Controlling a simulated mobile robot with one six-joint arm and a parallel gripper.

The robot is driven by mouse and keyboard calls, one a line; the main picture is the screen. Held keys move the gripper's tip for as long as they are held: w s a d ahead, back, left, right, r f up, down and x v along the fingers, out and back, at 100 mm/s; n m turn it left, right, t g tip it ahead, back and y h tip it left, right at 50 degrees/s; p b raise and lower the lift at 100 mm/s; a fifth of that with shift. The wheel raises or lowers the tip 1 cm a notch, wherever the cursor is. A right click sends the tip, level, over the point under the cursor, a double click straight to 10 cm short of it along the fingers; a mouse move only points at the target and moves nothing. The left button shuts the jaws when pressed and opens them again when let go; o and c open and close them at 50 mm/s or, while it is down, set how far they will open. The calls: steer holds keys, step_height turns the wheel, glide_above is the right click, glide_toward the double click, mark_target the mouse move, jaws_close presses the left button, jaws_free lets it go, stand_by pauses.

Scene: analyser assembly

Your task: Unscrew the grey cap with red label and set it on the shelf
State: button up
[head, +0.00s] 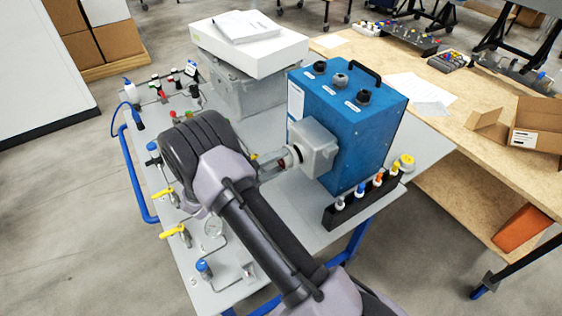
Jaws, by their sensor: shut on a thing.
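My gripper (284,160) points right at the grey housing on the blue analyser's left side. It is shut on a small part with a bit of red on it, seemingly the grey cap with red label (281,164). The jaws and arm hide most of the cap. A dark and pale round port (295,154) shows on the grey housing (318,150) right at the fingertips. I cannot tell whether the cap still touches the port. The blue analyser (345,120) stands upright. No surface is clearly recognisable as the shelf.
A black rack (350,213) with several colour-topped vials stands in front of the analyser, with a yellow cap (406,163) near it. Valves and tubing line the grey table's left side. A grey case (240,95) bears a white box (247,52). A wooden bench (490,130) lies right.

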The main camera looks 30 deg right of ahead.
steer(key=a, duration=0.7)
steer(key=shift+s+a+b, duration=0.15)
steer(key=shift+a+b, duration=0.1)
steer(key=shift+b, duration=0.1)
